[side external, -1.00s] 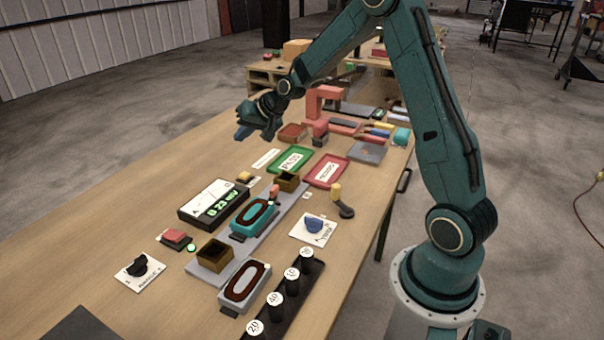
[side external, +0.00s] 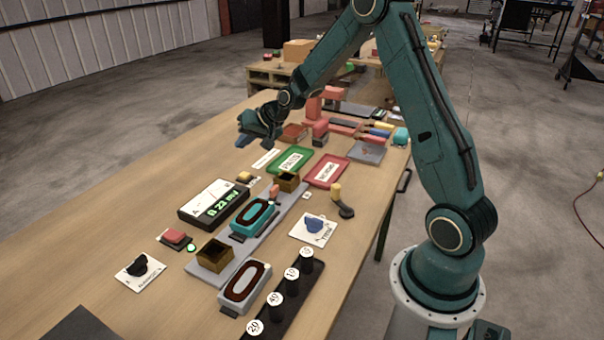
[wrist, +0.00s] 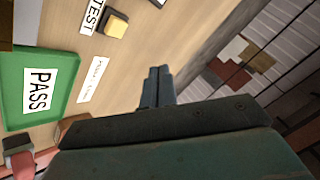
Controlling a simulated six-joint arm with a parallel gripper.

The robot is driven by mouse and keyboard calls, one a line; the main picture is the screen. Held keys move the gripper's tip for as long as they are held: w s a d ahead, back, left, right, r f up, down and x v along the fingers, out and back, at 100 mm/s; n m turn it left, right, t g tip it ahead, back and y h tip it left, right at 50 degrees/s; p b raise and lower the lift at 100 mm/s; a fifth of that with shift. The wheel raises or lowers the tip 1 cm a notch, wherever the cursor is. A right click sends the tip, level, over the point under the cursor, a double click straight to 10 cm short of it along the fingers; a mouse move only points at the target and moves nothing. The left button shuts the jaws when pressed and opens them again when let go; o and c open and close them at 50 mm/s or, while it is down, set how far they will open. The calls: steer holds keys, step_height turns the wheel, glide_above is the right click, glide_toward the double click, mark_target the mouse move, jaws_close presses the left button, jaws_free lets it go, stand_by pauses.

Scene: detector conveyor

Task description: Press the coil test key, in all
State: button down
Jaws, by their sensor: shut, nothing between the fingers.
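The coil test key is a small yellow key (side external: 244,177) beside the dark meter in the side view. In the wrist view the same yellow key (wrist: 116,26) sits on a dark base next to a label reading TEST (wrist: 92,16). My gripper (side external: 242,142) is above the table's far left edge, past the key and apart from it. In the wrist view my gripper's fingers (wrist: 157,84) are closed together with nothing between them. The meter (side external: 212,204) shows a green readout of about 0.2 mV.
A green PASS tray (side external: 278,168) and a red tray (side external: 315,180) lie beyond the key. A grey track (side external: 240,258) carries a teal coil unit (side external: 238,229) and brown boxes. A red button (side external: 173,236) and dial plates stand nearer. Bare table lies left of the meter.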

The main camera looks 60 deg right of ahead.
mark_target(248, 175)
steer(key=shift+f, duration=3.5)
steer(key=shift+f, duration=0.95)
stand_by(0.5)
steer(key=shift+r, duration=0.95)
steer(key=shift+r, duration=0.1)
steer(key=shift+r, duration=2.4)
